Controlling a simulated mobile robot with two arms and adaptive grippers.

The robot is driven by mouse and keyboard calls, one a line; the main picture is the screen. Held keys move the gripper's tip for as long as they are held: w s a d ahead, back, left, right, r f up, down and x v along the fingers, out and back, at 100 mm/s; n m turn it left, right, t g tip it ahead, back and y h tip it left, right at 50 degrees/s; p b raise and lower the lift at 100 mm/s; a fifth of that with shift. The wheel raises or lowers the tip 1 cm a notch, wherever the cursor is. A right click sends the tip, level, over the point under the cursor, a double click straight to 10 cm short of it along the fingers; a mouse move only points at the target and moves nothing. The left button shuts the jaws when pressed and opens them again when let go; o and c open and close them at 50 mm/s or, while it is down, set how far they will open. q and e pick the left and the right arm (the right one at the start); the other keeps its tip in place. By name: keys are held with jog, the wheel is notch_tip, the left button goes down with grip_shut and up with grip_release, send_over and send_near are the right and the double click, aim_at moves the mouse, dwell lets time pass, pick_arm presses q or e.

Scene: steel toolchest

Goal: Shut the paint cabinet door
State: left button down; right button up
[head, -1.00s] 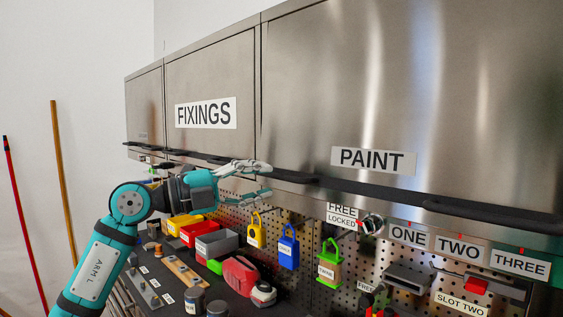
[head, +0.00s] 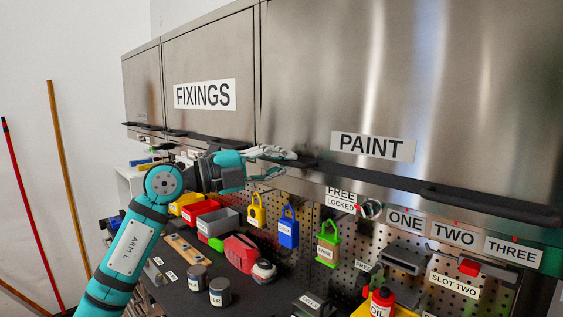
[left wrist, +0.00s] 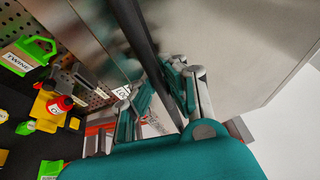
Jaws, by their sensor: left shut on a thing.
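The paint cabinet door (head: 480,90) is a wide steel panel labelled PAINT, at the upper right of the head view. It looks about level with the door beside it; I cannot tell whether a small gap stays open. A long dark handle (head: 400,183) runs along its lower edge and shows as a dark bar in the left wrist view (left wrist: 135,25). My left gripper (head: 290,153) is at the handle's left end. In the left wrist view my left gripper (left wrist: 165,88) has its fingers on both sides of the bar, shut on it. My right gripper is out of view.
The FIXINGS door (head: 205,60) is at the left. Bins, cans and a red tool (head: 243,252) crowd the worktop under my left arm.

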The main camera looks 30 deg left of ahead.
pick_arm(q)
jog(key=shift+w+f, duration=0.1)
jog(key=shift+f, duration=0.05)
jog(key=w, duration=0.1)
jog(key=w+d, duration=0.1)
jog(key=shift+w+f+m+t+h+b, duration=0.2)
jog(key=shift+w+m+t+h+b, duration=0.1)
jog(key=shift+w+t+h, duration=0.1)
jog(key=shift+w, duration=0.1)
jog(key=c, duration=1.4)
grip_release()
jog(key=v, duration=1.2)
